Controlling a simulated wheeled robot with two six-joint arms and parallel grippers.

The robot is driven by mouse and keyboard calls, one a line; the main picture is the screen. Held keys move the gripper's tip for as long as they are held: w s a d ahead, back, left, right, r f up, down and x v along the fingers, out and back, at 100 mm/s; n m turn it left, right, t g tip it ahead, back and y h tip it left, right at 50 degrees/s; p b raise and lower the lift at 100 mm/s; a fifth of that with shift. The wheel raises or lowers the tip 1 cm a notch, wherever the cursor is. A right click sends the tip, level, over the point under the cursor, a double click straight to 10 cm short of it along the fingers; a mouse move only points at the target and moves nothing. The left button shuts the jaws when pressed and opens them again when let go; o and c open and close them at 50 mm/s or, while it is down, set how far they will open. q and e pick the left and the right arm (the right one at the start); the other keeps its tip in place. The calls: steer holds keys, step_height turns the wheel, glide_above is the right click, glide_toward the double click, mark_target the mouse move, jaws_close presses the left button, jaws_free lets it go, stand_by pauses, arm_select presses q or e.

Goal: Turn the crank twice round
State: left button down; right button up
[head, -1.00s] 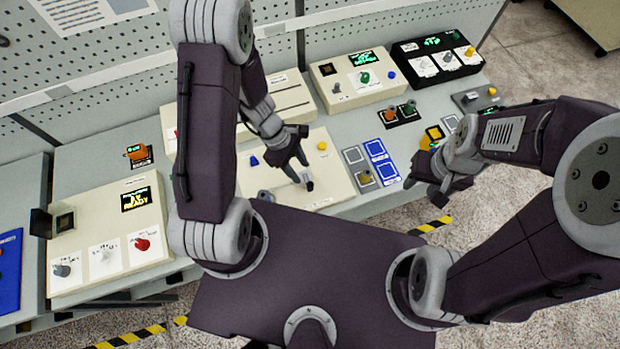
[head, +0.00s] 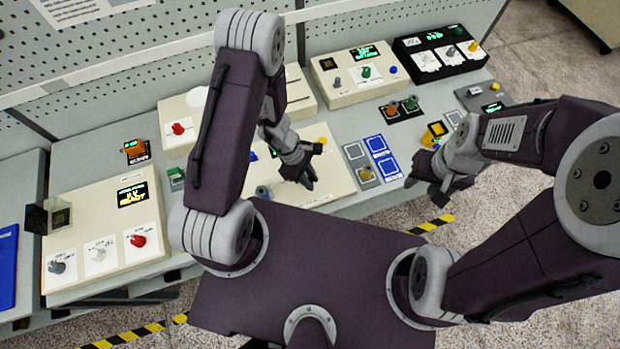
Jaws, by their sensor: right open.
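The cream panel (head: 335,172) in the middle of the bench carries a yellow knob (head: 322,140) and a grey-brown knob (head: 263,192). My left gripper (head: 309,168) is low over the middle of this panel, pointing right and down. It covers the spot where a small dark crank-like handle showed before, so I cannot make out the crank or whether the fingers touch it. Whether the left jaws are apart or closed is unclear. My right gripper (head: 440,190) is open and empty over the front edge of the bench, right of the panel.
Blue and grey square pads (head: 376,143) lie right of the panel. A cream box with a red knob (head: 179,129) stands behind my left arm. A cream box (head: 128,195) reading READY is at left. A black box (head: 440,62) is at the back right.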

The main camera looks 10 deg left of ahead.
arm_select(q)
steer(key=shift+a+m, duration=0.15)
steer(key=shift+m, duration=0.15)
